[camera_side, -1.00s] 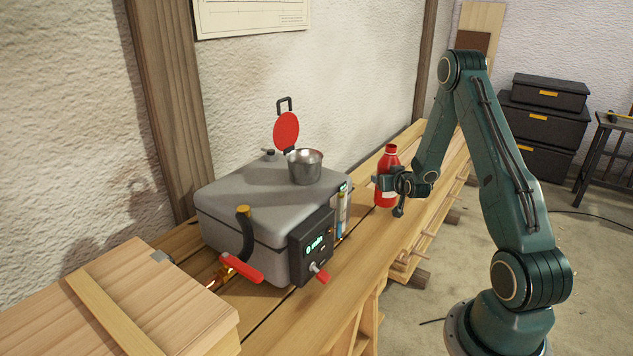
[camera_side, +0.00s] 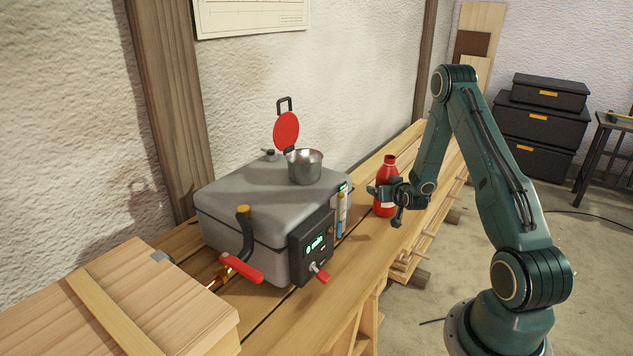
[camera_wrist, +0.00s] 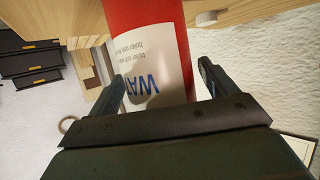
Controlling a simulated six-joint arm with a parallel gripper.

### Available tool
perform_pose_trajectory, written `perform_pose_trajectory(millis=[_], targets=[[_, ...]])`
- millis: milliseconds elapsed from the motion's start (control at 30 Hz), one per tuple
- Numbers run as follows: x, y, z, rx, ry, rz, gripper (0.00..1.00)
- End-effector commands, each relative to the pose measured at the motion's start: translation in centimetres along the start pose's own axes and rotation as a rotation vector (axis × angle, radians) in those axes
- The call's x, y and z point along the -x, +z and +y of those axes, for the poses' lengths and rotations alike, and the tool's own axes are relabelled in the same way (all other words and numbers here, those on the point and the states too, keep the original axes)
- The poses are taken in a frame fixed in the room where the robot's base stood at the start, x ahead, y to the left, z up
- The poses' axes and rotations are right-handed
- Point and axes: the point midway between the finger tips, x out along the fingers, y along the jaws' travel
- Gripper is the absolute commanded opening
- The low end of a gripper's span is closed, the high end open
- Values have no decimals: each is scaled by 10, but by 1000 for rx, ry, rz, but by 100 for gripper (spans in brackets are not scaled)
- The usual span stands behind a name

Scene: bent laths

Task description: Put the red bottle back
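The red bottle (camera_side: 389,170) has a red cap and a pale label. It stands upright, seemingly on the bench (camera_side: 330,300) near its right edge, to the right of the grey steam box. My gripper (camera_side: 376,192) is level with the bottle's lower half, with its fingers around it. In the wrist view the bottle (camera_wrist: 150,14) shows its label, with upside-down blue letters, between my two fingers (camera_wrist: 161,80). The fingers are spread, with a narrow gap at the right one. The bottle's base is partly hidden.
The grey box (camera_side: 250,205) carries a metal pot (camera_side: 305,168) and a raised red lid (camera_side: 286,131). A control panel (camera_side: 312,240) and a small tube (camera_side: 341,212) are on its near side. A wooden crate (camera_side: 130,300) is at lower left.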

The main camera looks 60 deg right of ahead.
Motion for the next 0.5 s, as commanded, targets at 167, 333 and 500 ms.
perform_pose_trajectory(millis=[167,333,500], targets=[[0,0,0,0,0,0,84],[1,-2,0,0,0,1,84],[7,-3,0,0,0,0,84]])
